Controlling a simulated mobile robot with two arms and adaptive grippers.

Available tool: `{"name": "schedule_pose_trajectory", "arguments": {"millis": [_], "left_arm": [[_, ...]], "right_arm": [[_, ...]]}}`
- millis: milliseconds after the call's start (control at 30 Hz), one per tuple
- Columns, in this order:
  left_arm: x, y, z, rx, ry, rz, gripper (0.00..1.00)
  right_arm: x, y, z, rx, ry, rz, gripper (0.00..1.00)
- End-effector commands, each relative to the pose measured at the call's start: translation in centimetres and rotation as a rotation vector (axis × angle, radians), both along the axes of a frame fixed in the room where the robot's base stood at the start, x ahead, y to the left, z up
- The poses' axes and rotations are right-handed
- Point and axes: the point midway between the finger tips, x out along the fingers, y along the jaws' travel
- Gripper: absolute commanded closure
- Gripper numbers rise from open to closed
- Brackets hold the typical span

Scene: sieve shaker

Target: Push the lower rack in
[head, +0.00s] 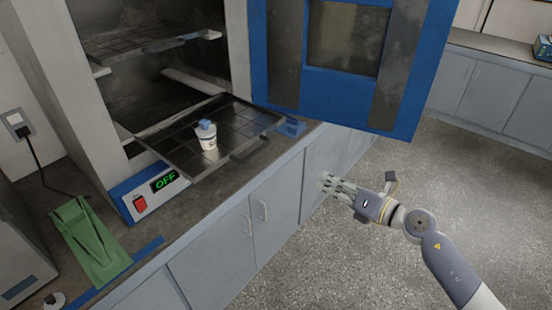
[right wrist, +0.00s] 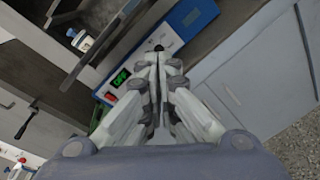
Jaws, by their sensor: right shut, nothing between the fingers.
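The lower rack (head: 180,144) is a dark flat tray with a front handle (head: 250,150). It sticks out of the open cabinet over the counter. A small white container with a blue cap (head: 207,136) stands on it; it also shows in the right wrist view (right wrist: 78,39). The upper rack (head: 150,45) sits inside the cabinet. My right gripper (head: 328,183) is shut and empty, in front of the lower cupboards, right of and apart from the rack handle. In the right wrist view its fingers (right wrist: 157,62) are together. My left gripper is not in view.
The blue cabinet door (head: 345,105) hangs open to the right. A control panel (head: 152,192) reads OFF, with a red switch. A green tray-like object (head: 88,238) lies on the counter at left. Open floor (head: 450,195) lies at right.

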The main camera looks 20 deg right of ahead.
Motion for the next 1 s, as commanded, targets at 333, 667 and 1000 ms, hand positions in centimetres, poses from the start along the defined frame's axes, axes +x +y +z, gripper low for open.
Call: {"name": "schedule_pose_trajectory", "arguments": {"millis": [333,667,1000], "left_arm": [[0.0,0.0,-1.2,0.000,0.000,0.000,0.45],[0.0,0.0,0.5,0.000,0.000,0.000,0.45],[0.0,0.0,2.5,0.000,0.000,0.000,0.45]], "right_arm": [[-2.7,3.4,8.1,-0.594,-0.302,0.181,1.00],[0.2,5.6,8.1,-0.607,-0.312,0.182,1.00],[5.8,9.8,6.6,-0.607,-0.310,0.183,1.00]]}}
